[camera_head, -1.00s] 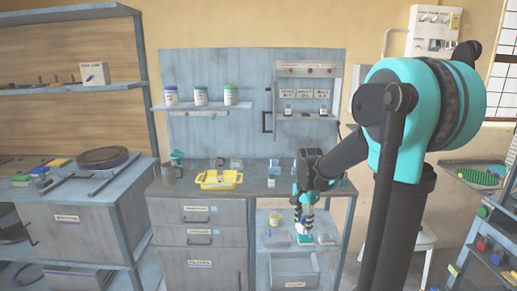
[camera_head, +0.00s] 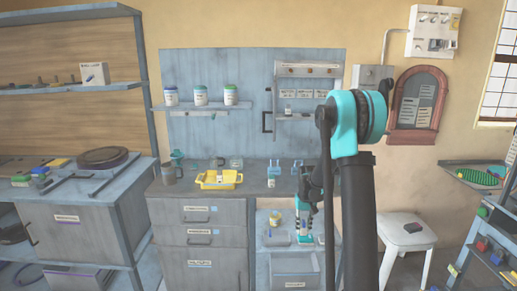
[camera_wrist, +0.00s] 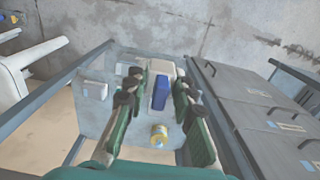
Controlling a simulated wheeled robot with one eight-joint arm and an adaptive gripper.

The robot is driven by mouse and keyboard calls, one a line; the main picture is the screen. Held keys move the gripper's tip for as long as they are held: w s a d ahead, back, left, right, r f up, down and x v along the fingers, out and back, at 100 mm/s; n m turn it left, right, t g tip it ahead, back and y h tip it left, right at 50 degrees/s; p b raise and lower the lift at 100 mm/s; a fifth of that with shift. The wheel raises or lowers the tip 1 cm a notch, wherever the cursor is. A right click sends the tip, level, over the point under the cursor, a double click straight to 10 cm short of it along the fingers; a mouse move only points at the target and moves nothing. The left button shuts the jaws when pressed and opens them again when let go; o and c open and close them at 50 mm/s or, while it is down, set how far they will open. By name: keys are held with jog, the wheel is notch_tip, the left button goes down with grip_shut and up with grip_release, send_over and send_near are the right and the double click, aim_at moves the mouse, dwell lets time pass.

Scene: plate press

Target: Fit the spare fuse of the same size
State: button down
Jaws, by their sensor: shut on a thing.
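My gripper (camera_head: 304,232) points down in front of the bench's right side, over the low shelf. In the wrist view its green-padded fingers (camera_wrist: 158,85) are closed about a small blue-and-white block (camera_wrist: 161,94). I cannot tell whether this block is a fuse or read its size. A wall panel (camera_head: 292,70) has a row of labels and a small fitting (camera_head: 288,111) below them; my arm hides its right part. A yellow tray (camera_head: 206,187) with a small item in it stands on the bench.
The bench top (camera_head: 255,185) also holds a grey mug (camera_head: 168,174) and blue stands (camera_head: 275,172). A yellow can (camera_wrist: 159,134) and pale boxes sit on the low shelf. A white stool (camera_head: 396,227) stands at the right. Jars line the shelf above.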

jog(key=s+f, duration=0.4)
jog(key=shift+f, duration=0.25)
